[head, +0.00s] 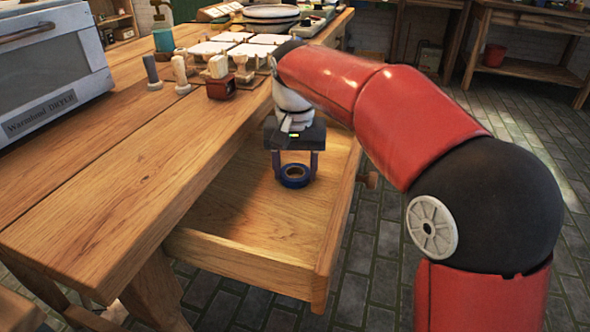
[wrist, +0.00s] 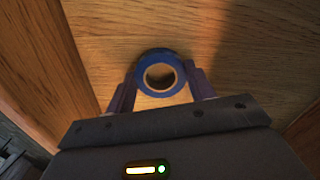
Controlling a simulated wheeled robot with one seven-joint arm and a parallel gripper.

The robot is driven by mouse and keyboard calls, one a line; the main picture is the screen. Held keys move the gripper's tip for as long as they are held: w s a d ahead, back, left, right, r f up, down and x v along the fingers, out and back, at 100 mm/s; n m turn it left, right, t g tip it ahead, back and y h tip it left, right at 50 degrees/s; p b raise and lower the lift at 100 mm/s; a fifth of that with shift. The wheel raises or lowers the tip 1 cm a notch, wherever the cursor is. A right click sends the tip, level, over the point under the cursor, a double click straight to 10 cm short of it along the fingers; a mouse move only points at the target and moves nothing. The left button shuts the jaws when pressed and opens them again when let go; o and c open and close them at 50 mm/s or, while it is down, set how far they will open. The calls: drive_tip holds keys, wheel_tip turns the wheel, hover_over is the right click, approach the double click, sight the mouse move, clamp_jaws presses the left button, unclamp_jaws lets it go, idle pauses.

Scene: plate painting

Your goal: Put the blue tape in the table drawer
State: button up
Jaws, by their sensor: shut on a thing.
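The blue tape (head: 295,176) is a blue roll with a tan inner ring. My gripper (head: 295,165) is shut on it, with one finger on each side, inside the open table drawer (head: 235,250). In the wrist view the tape (wrist: 160,55) sits between the two fingertips of my gripper (wrist: 160,80), above the drawer's wooden bottom (wrist: 250,50). I cannot tell whether the tape touches the drawer bottom. The drawer is pulled out from under the wooden table (head: 130,165) and looks otherwise empty.

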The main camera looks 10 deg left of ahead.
drive_tip(key=shift+f, duration=0.15)
drive_tip(key=o, duration=0.9)
drive_tip(key=shift+o, duration=0.2)
wheel_tip(320, 180, up, 12)
drive_tip(key=p, duration=0.3)
drive_tip(key=shift+r+p, duration=0.2)
drive_tip(key=shift+p, duration=0.2)
